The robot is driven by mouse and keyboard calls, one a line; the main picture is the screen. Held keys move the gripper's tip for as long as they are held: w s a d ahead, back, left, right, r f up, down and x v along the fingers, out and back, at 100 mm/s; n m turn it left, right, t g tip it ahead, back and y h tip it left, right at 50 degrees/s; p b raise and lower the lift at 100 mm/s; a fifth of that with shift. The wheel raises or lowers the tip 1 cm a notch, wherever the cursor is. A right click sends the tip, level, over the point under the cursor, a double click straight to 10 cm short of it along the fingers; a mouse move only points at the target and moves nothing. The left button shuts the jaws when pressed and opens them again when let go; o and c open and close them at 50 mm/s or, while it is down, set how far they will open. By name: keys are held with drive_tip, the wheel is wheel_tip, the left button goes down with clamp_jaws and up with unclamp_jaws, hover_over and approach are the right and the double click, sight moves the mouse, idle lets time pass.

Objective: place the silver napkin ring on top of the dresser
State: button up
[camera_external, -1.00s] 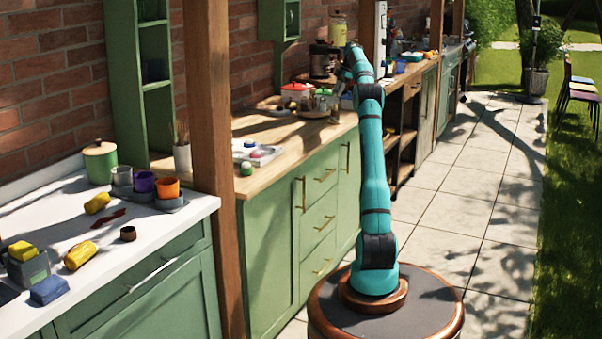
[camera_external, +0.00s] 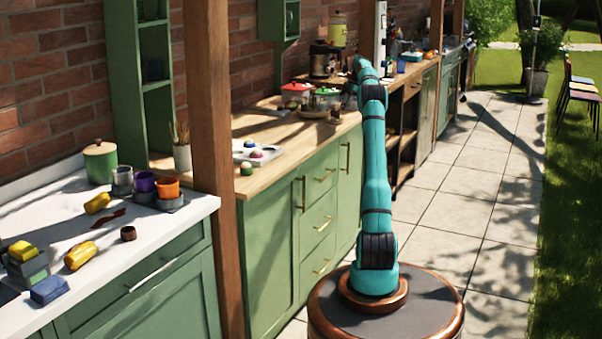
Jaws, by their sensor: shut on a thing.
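The dresser, as I take it, is the green cabinet with drawers and a light wooden top (camera_external: 285,135) in the middle. My teal arm reaches up and away beside its right end. My gripper (camera_external: 349,88) is small and dark at the arm's far end, over or near the top's far right edge; its height above the wood cannot be told. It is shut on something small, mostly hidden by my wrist. I cannot make out the silver napkin ring for certain in this view.
A red pot (camera_external: 297,94) and a green-lidded pot (camera_external: 327,95) stand near my gripper.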

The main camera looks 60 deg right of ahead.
sight(346, 118)
drive_tip(key=shift+f, duration=2.2)
drive_tip(key=shift+f, duration=0.15)
drive_tip(key=o, duration=1)
drive_tip(key=shift+o, duration=0.2)
drive_tip(key=v, duration=1.2)
drive_tip(key=shift+r, duration=0.2)
